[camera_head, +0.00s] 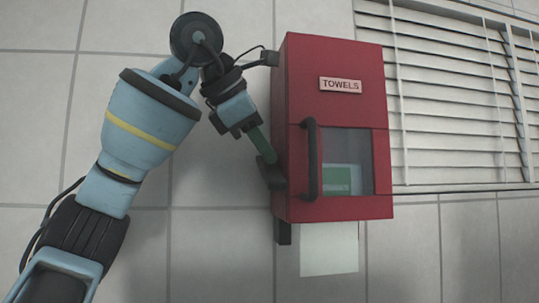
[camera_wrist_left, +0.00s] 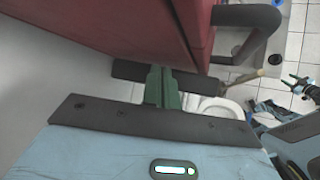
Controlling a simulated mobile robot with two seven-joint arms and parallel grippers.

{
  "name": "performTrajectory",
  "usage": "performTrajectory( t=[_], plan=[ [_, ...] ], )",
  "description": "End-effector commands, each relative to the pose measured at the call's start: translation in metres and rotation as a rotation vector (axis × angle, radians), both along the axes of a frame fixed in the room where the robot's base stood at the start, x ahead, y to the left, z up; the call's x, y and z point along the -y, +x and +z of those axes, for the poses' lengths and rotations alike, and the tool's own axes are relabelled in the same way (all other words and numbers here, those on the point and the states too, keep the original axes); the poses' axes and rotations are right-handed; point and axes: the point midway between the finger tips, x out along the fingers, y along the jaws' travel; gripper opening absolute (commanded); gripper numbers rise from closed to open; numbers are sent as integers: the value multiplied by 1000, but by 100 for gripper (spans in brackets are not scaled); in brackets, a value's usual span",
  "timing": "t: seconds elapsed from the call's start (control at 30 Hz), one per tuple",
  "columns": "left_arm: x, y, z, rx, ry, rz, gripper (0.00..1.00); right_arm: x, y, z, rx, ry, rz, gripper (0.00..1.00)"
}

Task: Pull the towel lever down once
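The red towel dispenser (camera_head: 297,75) hangs on the tiled wall. A dark bar, which looks like the towel lever (camera_head: 271,173), sits at its left side; in the left wrist view the bar (camera_wrist_left: 130,72) lies crosswise at my fingertips. My left gripper (camera_head: 261,148) reaches down to it from the upper left. Its green fingers (camera_wrist_left: 163,88) are side by side, shut, and overlap the bar; I cannot tell whether they touch it. A curved black handle (camera_head: 311,160) is on the dispenser's front. My right gripper (camera_wrist_left: 303,88) is small and blurred in the left wrist view.
A white paper sheet (camera_head: 328,248) hangs below the dispenser. Window blinds (camera_head: 450,95) are close on its right. A white toilet (camera_wrist_left: 222,106) stands low beyond the gripper in the left wrist view. The wall below the arm and left of the dispenser is clear.

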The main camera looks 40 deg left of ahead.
Motion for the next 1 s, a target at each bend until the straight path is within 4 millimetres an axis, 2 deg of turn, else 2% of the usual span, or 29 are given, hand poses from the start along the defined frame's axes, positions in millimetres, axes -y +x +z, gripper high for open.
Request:
performTrajectory(
  t=[0.53,1.0],
  plan=[
    [-1,0,28,1,-2,3,0,0,0,0,0,0,0,45],
    [0,0,32,1,0,1,0,0,0,0,0,0,0,45]
  ],
)
